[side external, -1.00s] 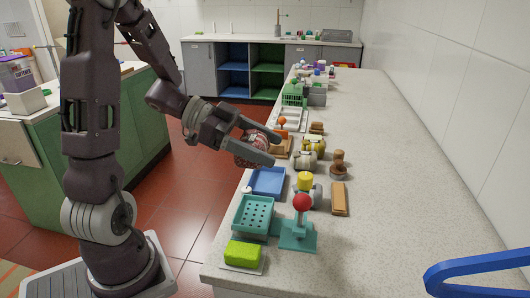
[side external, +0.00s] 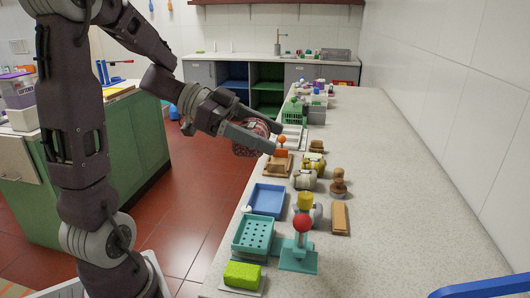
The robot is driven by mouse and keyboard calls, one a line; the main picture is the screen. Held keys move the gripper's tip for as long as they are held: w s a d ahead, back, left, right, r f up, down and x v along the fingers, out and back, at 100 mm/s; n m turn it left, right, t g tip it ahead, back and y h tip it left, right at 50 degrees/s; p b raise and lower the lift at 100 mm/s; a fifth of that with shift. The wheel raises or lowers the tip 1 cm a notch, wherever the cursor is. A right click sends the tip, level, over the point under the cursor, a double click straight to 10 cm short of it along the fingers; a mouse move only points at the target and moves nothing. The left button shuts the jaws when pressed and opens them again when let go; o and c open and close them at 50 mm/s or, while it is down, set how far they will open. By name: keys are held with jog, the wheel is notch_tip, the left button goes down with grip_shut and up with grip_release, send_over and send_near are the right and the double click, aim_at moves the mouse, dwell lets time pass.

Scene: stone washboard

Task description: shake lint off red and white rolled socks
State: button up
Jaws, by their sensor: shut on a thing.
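The socks appear raised above the counter's left edge, clear of the items behind. Any lint on them is too small to make out.
Below stand a blue tray (side external: 267,200), a teal perforated basket (side external: 252,234), a teal stand with a red ball (side external: 303,223) and a green sponge (side external: 242,275). Yellowish rolled bundles (side external: 305,180) and wooden brushes (side external: 340,218) sit right. The counter's right side (side external: 400,210) is clear.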

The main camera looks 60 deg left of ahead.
notch_tip(320, 180, up, 4)
jog(key=shift+f, duration=0.2)
notch_tip(320, 180, down, 11)
jog(key=shift+r, duration=0.1)
dwell(0.4)
